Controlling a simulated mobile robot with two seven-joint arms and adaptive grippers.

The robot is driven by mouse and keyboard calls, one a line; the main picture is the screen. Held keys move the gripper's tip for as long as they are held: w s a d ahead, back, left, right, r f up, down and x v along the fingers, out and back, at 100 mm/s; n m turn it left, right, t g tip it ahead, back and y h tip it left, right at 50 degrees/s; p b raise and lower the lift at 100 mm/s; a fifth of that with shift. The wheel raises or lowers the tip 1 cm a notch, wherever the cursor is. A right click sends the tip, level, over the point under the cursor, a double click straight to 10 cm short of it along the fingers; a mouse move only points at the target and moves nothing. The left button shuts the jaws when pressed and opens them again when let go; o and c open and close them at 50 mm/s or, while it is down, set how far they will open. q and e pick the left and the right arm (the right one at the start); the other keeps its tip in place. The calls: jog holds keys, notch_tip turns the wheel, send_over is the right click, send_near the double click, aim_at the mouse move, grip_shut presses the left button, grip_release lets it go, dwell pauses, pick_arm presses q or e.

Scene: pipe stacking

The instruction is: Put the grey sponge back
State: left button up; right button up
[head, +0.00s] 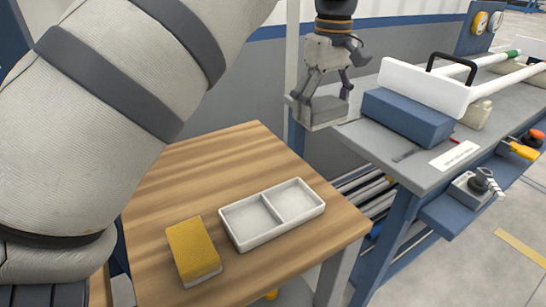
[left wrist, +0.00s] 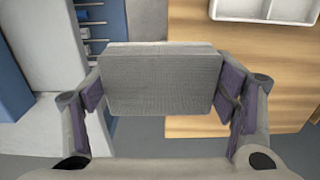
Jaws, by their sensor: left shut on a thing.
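My left gripper (head: 325,92) is shut on the grey sponge (head: 324,112) and holds it in the air near the left end of the grey workbench. In the left wrist view the grey sponge (left wrist: 160,80) sits between the two fingers of the left gripper (left wrist: 163,98). A white tray (head: 237,236) with two compartments stands on the wooden table (head: 172,163); both compartments are empty. A yellow sponge (head: 192,246) with a pale underside lies on the table left of the tray. My right gripper is not in view.
The grey workbench (head: 415,172) at right carries a blue block (head: 407,117), a white panel with a black handle (head: 425,88) and white pipes (head: 510,78). A gap separates the bench and the wooden table. The table behind the tray is clear.

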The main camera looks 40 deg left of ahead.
pick_arm(q)
jog(key=s+a+f+p, duration=0.1)
jog(key=s+a+f, duration=0.2)
jog(key=s+a, duration=0.2)
send_over(270, 166)
notch_tip(270, 166, down, 6)
jog(key=shift+s+a+r, duration=0.1)
jog(key=shift+r, duration=0.15)
jog(key=shift+f, duration=1.4)
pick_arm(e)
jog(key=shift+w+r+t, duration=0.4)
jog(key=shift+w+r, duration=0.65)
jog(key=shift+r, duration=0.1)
pick_arm(q)
jog(key=shift+f, duration=0.1)
jog(key=o, duration=1.2)
notch_tip(270, 166, up, 12)
jog(key=shift+p, duration=0.4)
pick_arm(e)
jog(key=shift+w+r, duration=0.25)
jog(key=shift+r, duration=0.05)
